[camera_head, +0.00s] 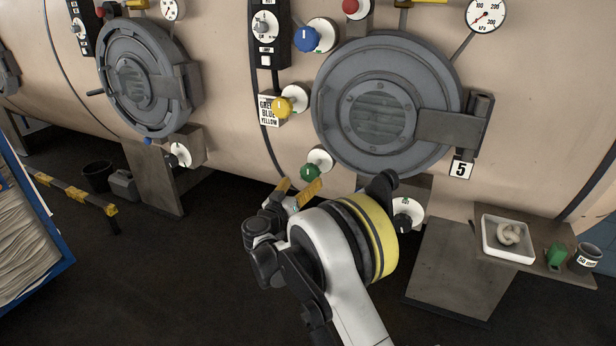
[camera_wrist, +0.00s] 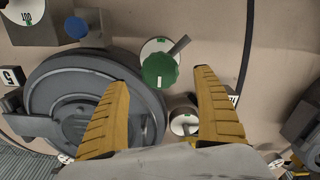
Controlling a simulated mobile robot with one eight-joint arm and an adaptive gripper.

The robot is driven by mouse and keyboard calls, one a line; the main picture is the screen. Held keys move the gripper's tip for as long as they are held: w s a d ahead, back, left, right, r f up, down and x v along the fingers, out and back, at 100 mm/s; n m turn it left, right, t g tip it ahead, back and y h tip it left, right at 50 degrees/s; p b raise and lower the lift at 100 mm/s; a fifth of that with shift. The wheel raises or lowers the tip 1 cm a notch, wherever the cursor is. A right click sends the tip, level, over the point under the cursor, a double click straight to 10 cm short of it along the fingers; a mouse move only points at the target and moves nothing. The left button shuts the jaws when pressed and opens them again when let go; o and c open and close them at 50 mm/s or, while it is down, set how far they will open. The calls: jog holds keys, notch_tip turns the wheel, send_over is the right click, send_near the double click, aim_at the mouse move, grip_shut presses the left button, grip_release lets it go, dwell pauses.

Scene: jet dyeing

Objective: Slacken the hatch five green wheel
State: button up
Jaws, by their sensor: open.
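The green wheel (camera_head: 310,172) sits on a round white plate at the lower left of hatch five (camera_head: 378,108), whose label "5" (camera_head: 460,169) is at its lower right. My gripper (camera_head: 300,188) is open just in front of the wheel in the head view. In the wrist view the green wheel (camera_wrist: 160,70) appears between and beyond the two yellow fingertips (camera_wrist: 161,77), with a grey lever beside it. No contact with the wheel is visible. Hatch five (camera_wrist: 75,105) fills the left of the wrist view.
A yellow wheel (camera_head: 283,107) and a blue wheel (camera_head: 308,38) are mounted above the green one. A dark knob (camera_head: 402,223) is below the hatch. A shelf at the right holds a white tray (camera_head: 487,238), a green item (camera_head: 556,255) and a cup (camera_head: 586,257).

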jog(key=v, duration=0.6)
jog(key=s+d+r+g, duration=0.2)
jog(key=d+r+g, duration=0.3)
jog(key=d, duration=0.7)
jog(key=s+d+r+g+y, duration=0.1)
jog(key=s+d+r, duration=0.2)
jog(key=s+d, duration=0.3)
jog(key=s+d+r+g, duration=0.1)
jog(key=s+d+r, duration=0.2)
jog(key=s+d, duration=0.3)
jog(key=s+d+f+g+y, duration=0.1)
jog(key=s+d+f+y, duration=0.1)
jog(key=s, duration=1)
jog(key=s+d+f+n+g+y, duration=0.1)
jog(key=s+d+f+y, duration=0.2)
jog(key=s, duration=1)
jog(key=shift+s+g, duration=0.3)
jog(key=shift+g, duration=0.1)
jog(key=shift+d, duration=0.15)
